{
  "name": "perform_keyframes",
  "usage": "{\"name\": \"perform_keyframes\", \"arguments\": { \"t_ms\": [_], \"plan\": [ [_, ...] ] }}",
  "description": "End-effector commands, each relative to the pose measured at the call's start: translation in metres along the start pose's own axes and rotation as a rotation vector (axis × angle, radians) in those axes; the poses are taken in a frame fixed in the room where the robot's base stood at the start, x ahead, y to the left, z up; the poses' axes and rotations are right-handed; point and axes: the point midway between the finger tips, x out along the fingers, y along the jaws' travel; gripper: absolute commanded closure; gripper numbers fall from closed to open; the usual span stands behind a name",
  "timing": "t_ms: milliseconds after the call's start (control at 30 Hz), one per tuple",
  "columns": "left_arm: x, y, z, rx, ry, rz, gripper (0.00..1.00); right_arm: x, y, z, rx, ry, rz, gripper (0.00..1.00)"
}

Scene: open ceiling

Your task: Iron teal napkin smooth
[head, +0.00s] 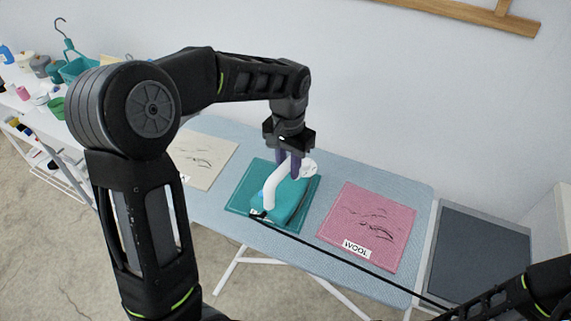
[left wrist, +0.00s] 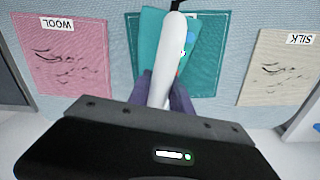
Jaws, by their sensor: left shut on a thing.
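The teal napkin (head: 240,200) lies flat on the blue ironing board (head: 348,171), between two other cloths. A teal iron (head: 290,200) with a white handle sits over the napkin and hides much of it. My left gripper (head: 287,165) is shut on the iron's white handle from above. In the left wrist view the handle (left wrist: 172,50) runs up between the purple fingers, and the napkin (left wrist: 208,75) shows on both sides. I cannot tell whether the iron's sole touches the cloth. My right gripper is not in view; only part of my right arm shows at the lower right.
A pink creased cloth labelled WOOL (head: 375,222) lies right of the napkin. A cream creased cloth labelled SILK (left wrist: 280,68) lies on its other side. A dark cord crosses the board's front. A white shelf with several small items stands at far left.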

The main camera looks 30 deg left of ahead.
Motion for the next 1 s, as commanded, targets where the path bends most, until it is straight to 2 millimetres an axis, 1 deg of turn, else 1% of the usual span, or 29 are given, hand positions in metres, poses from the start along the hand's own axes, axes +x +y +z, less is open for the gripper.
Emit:
{"name": "perform_keyframes", "arguments": {
  "t_ms": [200,400,1000],
  "plan": [
    [0.0,0.018,-0.006,0.003,0.003,0.0,1.0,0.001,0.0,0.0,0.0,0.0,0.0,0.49],
    [0.001,0.03,-0.009,0.002,0.003,0.001,1.0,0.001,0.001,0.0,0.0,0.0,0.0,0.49],
    [0.0,0.031,-0.009,0.002,0.001,0.002,1.0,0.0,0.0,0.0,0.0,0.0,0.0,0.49]
  ]
}}
